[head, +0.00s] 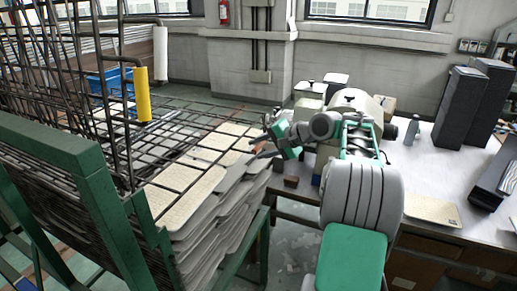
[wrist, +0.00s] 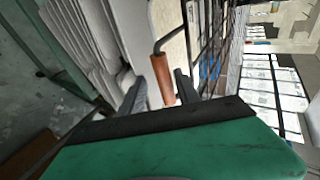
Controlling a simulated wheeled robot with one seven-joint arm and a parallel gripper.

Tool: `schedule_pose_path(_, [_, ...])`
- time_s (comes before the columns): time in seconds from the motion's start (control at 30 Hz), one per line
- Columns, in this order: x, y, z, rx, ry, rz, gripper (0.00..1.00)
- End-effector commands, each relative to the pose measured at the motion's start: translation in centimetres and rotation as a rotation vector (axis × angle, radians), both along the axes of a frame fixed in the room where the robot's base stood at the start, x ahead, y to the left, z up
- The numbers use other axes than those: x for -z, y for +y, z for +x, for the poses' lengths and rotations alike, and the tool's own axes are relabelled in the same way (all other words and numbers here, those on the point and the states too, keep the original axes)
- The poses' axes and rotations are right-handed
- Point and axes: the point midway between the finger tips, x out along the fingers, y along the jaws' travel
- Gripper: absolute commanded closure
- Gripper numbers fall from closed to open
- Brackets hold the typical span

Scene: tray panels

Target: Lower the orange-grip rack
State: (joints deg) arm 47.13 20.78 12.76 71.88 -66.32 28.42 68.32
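The orange grip (head: 258,147) shows as a small spot just left of my gripper (head: 272,150) in the head view, at the right edge of a flat wire rack (head: 200,129) bearing pale panels. In the wrist view, the orange-brown grip (wrist: 161,80) sits on a bent dark rod, and the bars of a wire rack (wrist: 212,40) run beside it. My gripper (wrist: 160,88) is open, with one dark finger on each side of the grip. There appear to be gaps between fingers and grip. In the head view my fingers are small and partly hidden by my arm.
Upright wire racks stand at the left, with a yellow grip (head: 142,93) and a white grip (head: 160,53). A green frame post (head: 95,180) is at the front left. Panels (head: 225,215) are stacked below the flat rack. A white table (head: 440,165) with dark boxes (head: 458,105) stands right.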

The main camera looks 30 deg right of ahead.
Motion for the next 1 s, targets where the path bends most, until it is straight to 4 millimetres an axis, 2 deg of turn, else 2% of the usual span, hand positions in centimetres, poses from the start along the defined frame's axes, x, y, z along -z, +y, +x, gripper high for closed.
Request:
schedule_pose_path(0.17, [-0.6,-0.4,-0.6,0.0,-0.002,-0.002,0.61])
schedule_pose_path(0.5, [-4.0,-2.8,-5.3,0.0,-0.002,-0.001,0.61])
schedule_pose_path(1.0, [-4.3,-2.9,-5.8,-0.002,0.0,0.0,0.61])
